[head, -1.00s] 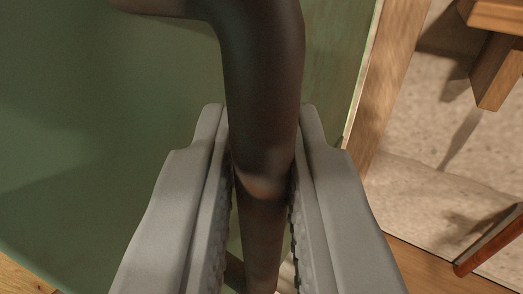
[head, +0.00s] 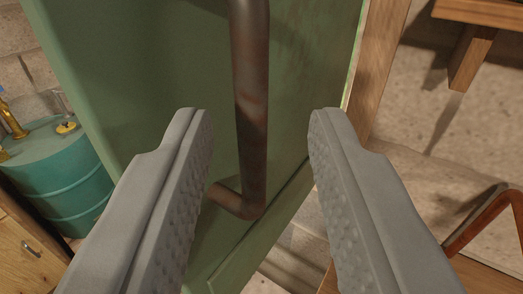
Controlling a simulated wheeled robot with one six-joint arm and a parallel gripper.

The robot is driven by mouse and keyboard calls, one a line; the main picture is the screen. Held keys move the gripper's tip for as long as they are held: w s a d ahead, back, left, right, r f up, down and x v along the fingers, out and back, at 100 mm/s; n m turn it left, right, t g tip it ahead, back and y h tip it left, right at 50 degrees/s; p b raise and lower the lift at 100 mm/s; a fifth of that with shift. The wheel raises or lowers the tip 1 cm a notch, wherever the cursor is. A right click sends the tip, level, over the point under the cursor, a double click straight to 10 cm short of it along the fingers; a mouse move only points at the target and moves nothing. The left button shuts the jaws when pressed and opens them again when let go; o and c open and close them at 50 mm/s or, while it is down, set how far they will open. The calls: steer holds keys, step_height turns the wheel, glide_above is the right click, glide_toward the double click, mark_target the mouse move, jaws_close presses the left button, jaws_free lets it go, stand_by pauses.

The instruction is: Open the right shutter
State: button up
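The green shutter (head: 170,85) fills the middle of the head view, its lower edge and corner showing at the bottom. A dark brown metal bar handle (head: 253,110) runs down its face and bends left into the panel near its lower end. My gripper (head: 260,120) is open, one finger on each side of the handle, with a clear gap to the bar on both sides. The fingertips point towards the shutter. The top of the handle is out of view.
A teal drum (head: 60,165) with brass fittings stands at left, above a wooden drawer front (head: 25,250). At right are a wooden post (head: 385,60), a wooden bracket (head: 472,50), a pale stone wall (head: 430,120) and a reddish-brown bent bar (head: 480,222).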

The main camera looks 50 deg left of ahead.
steer(key=v, duration=1.2)
steer(key=shift+s+d, duration=0.1)
